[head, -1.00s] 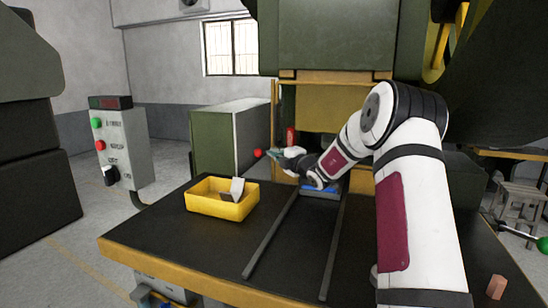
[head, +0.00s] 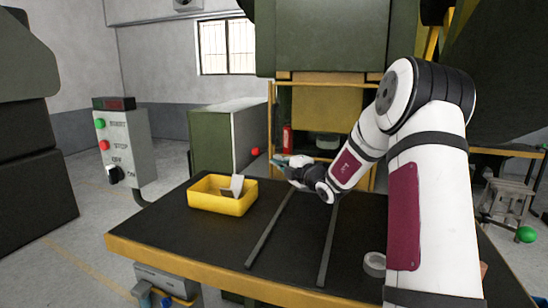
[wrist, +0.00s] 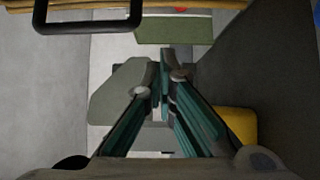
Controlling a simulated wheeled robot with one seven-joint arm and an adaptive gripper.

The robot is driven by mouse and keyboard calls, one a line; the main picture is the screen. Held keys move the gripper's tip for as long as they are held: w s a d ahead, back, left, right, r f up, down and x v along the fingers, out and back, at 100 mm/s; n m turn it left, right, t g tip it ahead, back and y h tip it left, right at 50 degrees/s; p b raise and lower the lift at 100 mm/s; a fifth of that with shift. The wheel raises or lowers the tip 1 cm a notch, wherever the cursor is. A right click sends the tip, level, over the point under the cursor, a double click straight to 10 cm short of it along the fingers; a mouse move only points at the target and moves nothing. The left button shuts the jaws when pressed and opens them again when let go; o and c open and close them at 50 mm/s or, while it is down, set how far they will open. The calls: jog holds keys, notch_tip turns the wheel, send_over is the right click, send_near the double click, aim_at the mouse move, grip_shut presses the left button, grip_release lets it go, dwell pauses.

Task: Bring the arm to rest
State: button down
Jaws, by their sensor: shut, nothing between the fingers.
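My arm reaches in from the right of the head view over the black work table (head: 230,235). My gripper (head: 275,162) is above the table's far part, pointing left. It holds nothing, and nothing touches it. In the wrist view the teal fingers of my gripper (wrist: 163,75) come together at their tips with nothing between them.
A yellow bin (head: 222,201) with pieces in it stands on the table's left; its edge shows in the wrist view (wrist: 238,124). Two dark rails (head: 328,242) run along the table. A grey ring (head: 374,264) lies near my arm. A green machine and a control box (head: 120,147) stand beyond.

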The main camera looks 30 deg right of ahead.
jog(key=shift+s+a, duration=0.15)
jog(key=shift+s, duration=1.2)
jog(key=a+r+n+g+y, duration=0.1)
jog(key=a+r+n+y, duration=0.3)
jog(key=a+n, duration=0.55)
jog(key=s+a+r+n+g+y, duration=0.1)
jog(key=s+a+n+g+y, duration=0.25)
jog(key=s+a+n, duration=0.7)
jog(key=s+a+n+g+y, duration=0.2)
jog(key=s+a+n+g, duration=0.45)
jog(key=a, duration=0.75)
jog(key=s+a+f+n+g+h+p, duration=0.1)
jog(key=s+n+g+h, duration=0.1)
jog(key=s+n, duration=0.6)
jog(key=s+a+f+n+g+h, duration=0.1)
jog(key=s+a+f+n+h, duration=0.1)
jog(key=s+n, duration=0.55)
jog(key=s+d+n+h, duration=0.5)
jog(key=s+d+n, duration=0.2)
jog(key=n, duration=0.5)
jog(key=s, duration=0.2)
jog(key=shift+s+d+f, duration=0.35)
jog(key=shift+d, duration=0.05)
jog(key=shift+h, duration=0.25)
